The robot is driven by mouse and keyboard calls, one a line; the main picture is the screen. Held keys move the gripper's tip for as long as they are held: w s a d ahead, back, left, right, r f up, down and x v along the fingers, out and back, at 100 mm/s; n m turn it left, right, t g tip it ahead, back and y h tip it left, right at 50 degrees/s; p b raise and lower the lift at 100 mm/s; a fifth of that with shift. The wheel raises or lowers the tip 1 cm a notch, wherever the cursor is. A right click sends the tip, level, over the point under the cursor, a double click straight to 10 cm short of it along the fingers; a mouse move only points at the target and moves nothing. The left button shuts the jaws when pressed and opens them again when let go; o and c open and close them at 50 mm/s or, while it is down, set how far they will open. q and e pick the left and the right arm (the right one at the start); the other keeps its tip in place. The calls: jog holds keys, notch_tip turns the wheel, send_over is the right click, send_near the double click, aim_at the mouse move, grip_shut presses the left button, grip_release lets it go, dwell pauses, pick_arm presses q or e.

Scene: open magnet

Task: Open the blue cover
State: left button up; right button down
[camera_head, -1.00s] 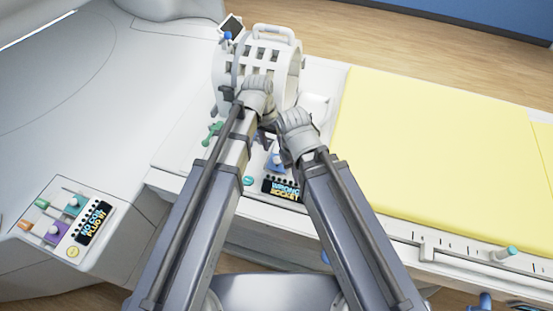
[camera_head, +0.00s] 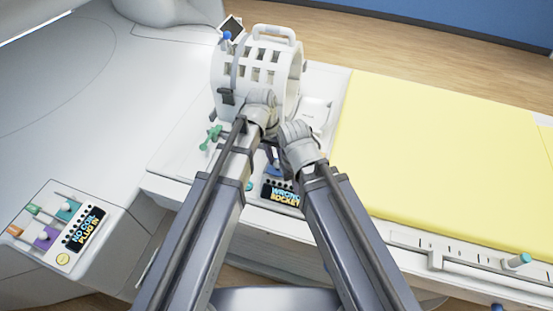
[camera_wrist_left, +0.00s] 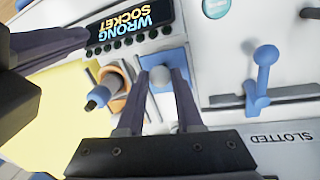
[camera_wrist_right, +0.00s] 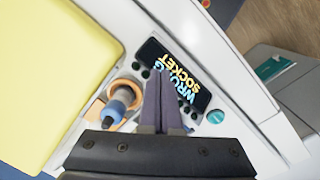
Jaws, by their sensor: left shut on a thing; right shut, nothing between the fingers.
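The blue cover (camera_wrist_left: 177,62) is a small blue square panel with a pale round knob (camera_wrist_left: 161,76), beside the "WRONG SOCKET" display. In the head view a bit of the blue cover (camera_head: 271,156) shows between my arms. My left gripper (camera_wrist_left: 160,84) has its fingers on both sides of the knob and is shut on it; in the head view this gripper (camera_head: 268,128) hides its own fingertips. My right gripper (camera_wrist_right: 160,78) is shut and empty, close to the display and apart from the cover. It also shows in the head view (camera_head: 298,143).
An orange ring socket (camera_wrist_left: 115,96) holds a blue-tipped plug beside the cover. A blue lever (camera_wrist_left: 263,72) stands on the other side. A white slotted coil housing (camera_head: 255,65) stands behind the grippers, a yellow mat (camera_head: 440,150) to the right.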

pick_arm(q)
grip_shut()
dwell(0.9)
